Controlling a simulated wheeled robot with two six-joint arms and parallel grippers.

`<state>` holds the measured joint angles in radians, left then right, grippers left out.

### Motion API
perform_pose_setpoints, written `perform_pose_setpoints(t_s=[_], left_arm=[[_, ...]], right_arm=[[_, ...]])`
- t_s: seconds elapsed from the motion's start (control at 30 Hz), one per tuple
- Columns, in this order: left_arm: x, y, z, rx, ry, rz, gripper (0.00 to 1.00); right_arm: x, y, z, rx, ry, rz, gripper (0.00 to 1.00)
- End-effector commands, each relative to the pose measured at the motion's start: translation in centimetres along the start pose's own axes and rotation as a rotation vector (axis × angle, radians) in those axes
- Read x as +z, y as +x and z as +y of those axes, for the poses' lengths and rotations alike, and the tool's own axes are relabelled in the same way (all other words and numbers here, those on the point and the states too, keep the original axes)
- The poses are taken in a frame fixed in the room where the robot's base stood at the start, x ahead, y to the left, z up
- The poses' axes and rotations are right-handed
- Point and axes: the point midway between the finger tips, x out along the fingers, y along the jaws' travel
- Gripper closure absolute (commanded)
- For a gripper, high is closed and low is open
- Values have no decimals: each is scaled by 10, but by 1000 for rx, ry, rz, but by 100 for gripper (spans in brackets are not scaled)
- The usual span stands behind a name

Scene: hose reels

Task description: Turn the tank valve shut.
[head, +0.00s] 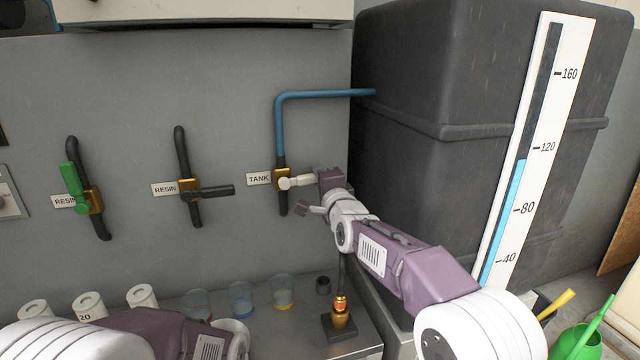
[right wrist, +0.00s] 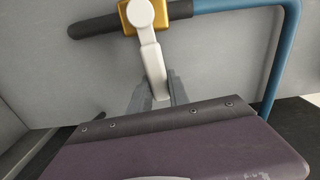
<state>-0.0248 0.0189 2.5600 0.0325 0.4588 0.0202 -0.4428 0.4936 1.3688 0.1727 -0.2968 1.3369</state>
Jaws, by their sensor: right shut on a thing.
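The tank valve (head: 283,179) is a brass body on a pipe against the grey wall, beside the label "TANK" (head: 259,178). Its white lever (head: 299,181) points right, across the upright pipe. My right gripper (head: 311,181) is shut on the lever's outer end. In the right wrist view the white lever (right wrist: 151,55) runs from the brass body (right wrist: 130,18) down between the grey fingers (right wrist: 155,98). A blue pipe (head: 279,125) rises from the valve and bends right to the dark tank (head: 420,60). My left gripper is out of view; only part of the left arm shows at lower left.
Two valves labelled "RESIN" stand left, one with a green lever (head: 71,179), one with a black lever (head: 215,192). Several cups and white containers (head: 142,296) and a brass fitting (head: 340,313) stand on the bench. A level gauge (head: 520,150) fronts the tank.

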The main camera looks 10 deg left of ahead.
Motion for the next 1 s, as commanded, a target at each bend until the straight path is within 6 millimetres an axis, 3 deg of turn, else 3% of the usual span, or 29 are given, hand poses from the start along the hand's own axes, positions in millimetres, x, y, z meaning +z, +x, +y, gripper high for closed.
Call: perform_pose_setpoints(t_s=[0.2, 0.77, 0.8, 0.83, 1.0], left_arm=[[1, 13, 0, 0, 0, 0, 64], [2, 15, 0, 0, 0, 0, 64], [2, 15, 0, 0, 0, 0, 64], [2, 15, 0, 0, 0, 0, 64], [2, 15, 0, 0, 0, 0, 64]], right_arm=[[2, 0, 9, 3, 63, -1, 100], [2, 0, 10, 6, 88, -1, 100], [2, 0, 10, 6, 87, -1, 67], [2, 0, 10, 6, 87, -1, 59], [2, 0, 9, 4, 85, 0, 56]])
